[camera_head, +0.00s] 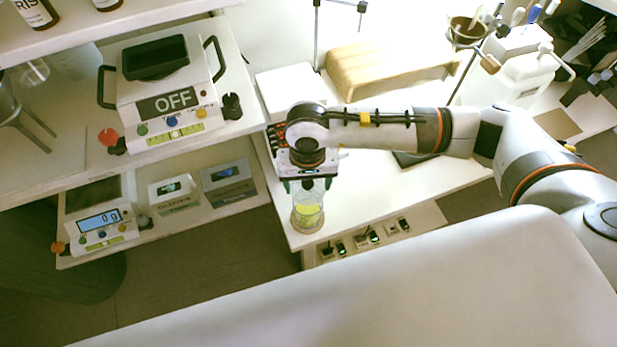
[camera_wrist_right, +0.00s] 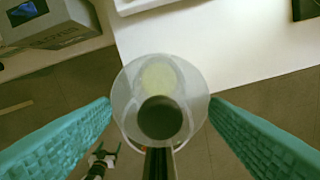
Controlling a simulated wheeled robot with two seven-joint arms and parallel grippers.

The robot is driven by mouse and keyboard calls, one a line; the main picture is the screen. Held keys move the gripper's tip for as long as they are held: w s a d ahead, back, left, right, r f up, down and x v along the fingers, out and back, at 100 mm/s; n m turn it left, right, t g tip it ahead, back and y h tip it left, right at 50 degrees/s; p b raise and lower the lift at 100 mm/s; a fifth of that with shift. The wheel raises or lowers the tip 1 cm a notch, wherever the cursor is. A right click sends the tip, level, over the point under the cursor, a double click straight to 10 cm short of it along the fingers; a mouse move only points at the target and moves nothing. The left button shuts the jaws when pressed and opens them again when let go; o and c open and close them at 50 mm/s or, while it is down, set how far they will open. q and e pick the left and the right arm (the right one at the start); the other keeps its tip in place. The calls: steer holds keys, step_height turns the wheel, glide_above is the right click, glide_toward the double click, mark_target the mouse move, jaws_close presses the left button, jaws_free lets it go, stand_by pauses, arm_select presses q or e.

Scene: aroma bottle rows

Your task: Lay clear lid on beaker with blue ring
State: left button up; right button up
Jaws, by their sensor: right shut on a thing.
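My right gripper (camera_head: 307,185) points down over the near left corner of the white table, just above a beaker (camera_head: 307,217) with yellow-green liquid. In the right wrist view its teal fingers (camera_wrist_right: 161,107) are closed on the clear lid (camera_wrist_right: 190,88), a round translucent disc with a dark round knob (camera_wrist_right: 160,118). The beaker's liquid shows pale yellow through the lid. The lid looks roughly over the beaker; whether it touches the rim I cannot tell. No blue ring can be made out. My left gripper is out of view.
A scale marked OFF (camera_head: 165,95) stands on the shelf at left, with a lit scale (camera_head: 102,225) below. A tan block (camera_head: 388,68) lies at the table's back. Small devices (camera_head: 365,238) sit on a lower ledge beside the beaker. The table's front edge is close to the beaker.

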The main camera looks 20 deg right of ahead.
mark_target(307, 193)
steer(key=shift+a+f, duration=0.1)
steer(key=shift+f, duration=0.6)
steer(key=shift+f+b, duration=0.4)
steer(key=shift+f, duration=0.4)
steer(key=shift+p, duration=0.6)
steer(key=shift+f+b, duration=0.95)
steer(key=shift+b, duration=0.2)
steer(key=shift+f+b, duration=0.65)
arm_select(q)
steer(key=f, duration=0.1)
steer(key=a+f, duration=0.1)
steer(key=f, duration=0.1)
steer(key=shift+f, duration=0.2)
arm_select(e)
steer(key=o, duration=1)
